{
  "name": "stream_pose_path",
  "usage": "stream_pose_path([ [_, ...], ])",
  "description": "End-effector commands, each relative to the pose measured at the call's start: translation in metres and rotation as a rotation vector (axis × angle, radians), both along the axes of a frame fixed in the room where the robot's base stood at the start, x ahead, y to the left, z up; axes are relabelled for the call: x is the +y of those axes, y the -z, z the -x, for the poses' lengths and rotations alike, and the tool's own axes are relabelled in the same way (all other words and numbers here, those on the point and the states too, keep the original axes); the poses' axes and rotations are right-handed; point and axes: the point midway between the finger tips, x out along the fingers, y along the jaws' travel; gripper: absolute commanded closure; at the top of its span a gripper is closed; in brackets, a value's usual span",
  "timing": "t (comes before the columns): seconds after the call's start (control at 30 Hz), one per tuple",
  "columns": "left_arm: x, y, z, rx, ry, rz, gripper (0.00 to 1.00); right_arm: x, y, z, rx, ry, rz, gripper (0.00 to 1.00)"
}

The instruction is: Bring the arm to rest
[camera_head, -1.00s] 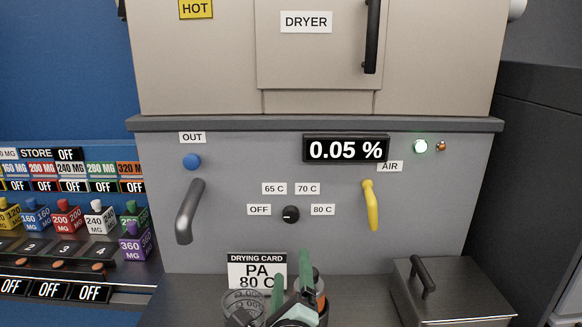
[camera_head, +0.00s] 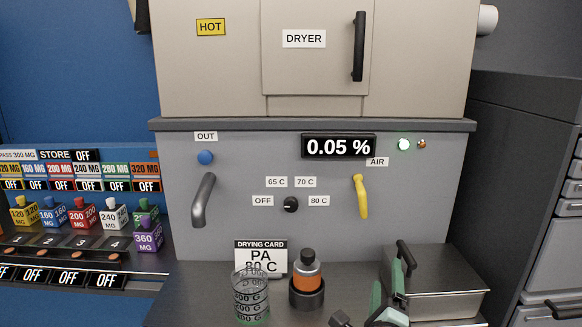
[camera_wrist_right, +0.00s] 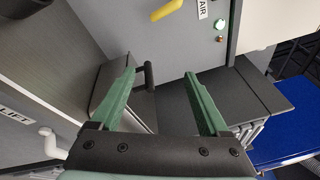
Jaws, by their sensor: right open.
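My right gripper (camera_head: 387,279) has two green fingers and is open and empty. In the head view it is low at the right of the dryer counter, in front of the grey lidded box (camera_head: 446,278). In the right wrist view the fingers of my right gripper (camera_wrist_right: 160,73) are spread wide with nothing between them. The black handle (camera_wrist_right: 149,76) of the box shows beyond them. I cannot tell how far the fingers are from the box. My left gripper is not in view.
A clear graduated beaker (camera_head: 250,298) and an orange-banded bottle (camera_head: 307,275) in a dark holder stand on the counter, left of my right gripper. Coloured store blocks (camera_head: 83,215) are at the left.

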Motion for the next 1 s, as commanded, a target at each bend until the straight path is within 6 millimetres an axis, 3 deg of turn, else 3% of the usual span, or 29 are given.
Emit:
stream_pose_path([
  [0.03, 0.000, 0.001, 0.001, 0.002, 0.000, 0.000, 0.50, 0.005, 0.020, 0.004, 0.030, -0.020, -0.102, 0.21],
  [0.27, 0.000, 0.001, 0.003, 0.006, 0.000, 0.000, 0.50, 0.008, 0.093, 0.022, 0.128, -0.026, -0.605, 0.21],
  [0.47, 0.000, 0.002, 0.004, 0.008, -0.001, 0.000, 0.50, 0.006, 0.169, 0.057, 0.205, 0.090, -1.196, 0.21],
  [0.7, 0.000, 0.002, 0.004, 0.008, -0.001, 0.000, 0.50, -0.009, 0.251, 0.121, 0.182, 0.438, -1.963, 0.21],
  [1.0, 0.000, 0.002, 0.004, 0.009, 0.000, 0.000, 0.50, -0.048, 0.311, 0.210, -0.145, 1.053, -2.736, 0.21],
])
